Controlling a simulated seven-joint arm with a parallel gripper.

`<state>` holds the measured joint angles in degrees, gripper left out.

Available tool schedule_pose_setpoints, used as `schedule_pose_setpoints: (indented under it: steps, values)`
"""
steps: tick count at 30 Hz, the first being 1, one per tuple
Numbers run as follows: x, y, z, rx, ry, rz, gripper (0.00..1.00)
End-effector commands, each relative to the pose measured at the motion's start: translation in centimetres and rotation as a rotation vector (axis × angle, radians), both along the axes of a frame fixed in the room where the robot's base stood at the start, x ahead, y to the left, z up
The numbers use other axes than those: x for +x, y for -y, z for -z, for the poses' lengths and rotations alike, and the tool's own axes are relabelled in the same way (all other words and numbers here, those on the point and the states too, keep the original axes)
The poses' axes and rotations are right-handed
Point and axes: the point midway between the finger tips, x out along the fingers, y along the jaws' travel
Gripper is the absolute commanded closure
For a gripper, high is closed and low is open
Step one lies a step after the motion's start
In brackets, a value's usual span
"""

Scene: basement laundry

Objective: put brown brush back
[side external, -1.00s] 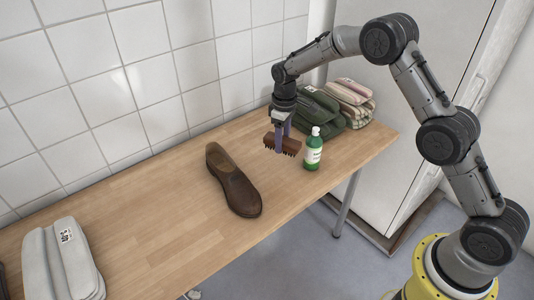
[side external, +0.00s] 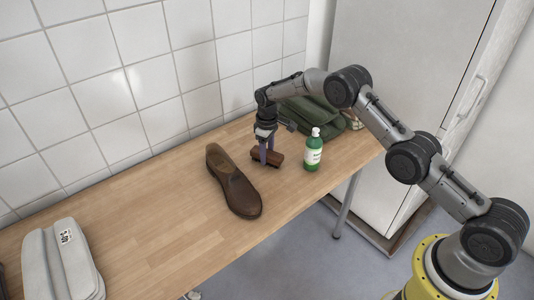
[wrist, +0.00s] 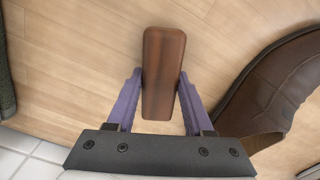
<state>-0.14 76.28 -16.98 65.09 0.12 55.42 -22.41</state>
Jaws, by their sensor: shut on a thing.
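The brown brush (side external: 268,158) is between the fingers of my gripper (side external: 267,157), on or just above the table; I cannot tell whether its bristles touch the wood. In the wrist view the brush (wrist: 163,72) shows its smooth wooden back, with the purple fingers of my gripper (wrist: 160,100) closed on its two long sides. The bristles are hidden beneath it there. A brown shoe (side external: 234,182) lies just left of the brush, apart from it. The shoe also shows at the right in the wrist view (wrist: 275,90).
A green bottle (side external: 313,152) stands upright close to the right of the brush. A folded dark green cloth or bag (side external: 312,115) lies behind it. Grey folded fabric (side external: 62,262) lies at the table's left end. The wooden table (side external: 140,220) is clear left of the shoe.

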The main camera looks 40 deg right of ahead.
Motion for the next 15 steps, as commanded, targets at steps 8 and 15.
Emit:
schedule_pose_setpoints:
  steps: [8,15]
  values:
    - [0.02,0.00,0.03,-0.001,0.001,0.000,0.93]
    - [-0.01,0.00,0.31,0.000,0.000,0.000,0.25]
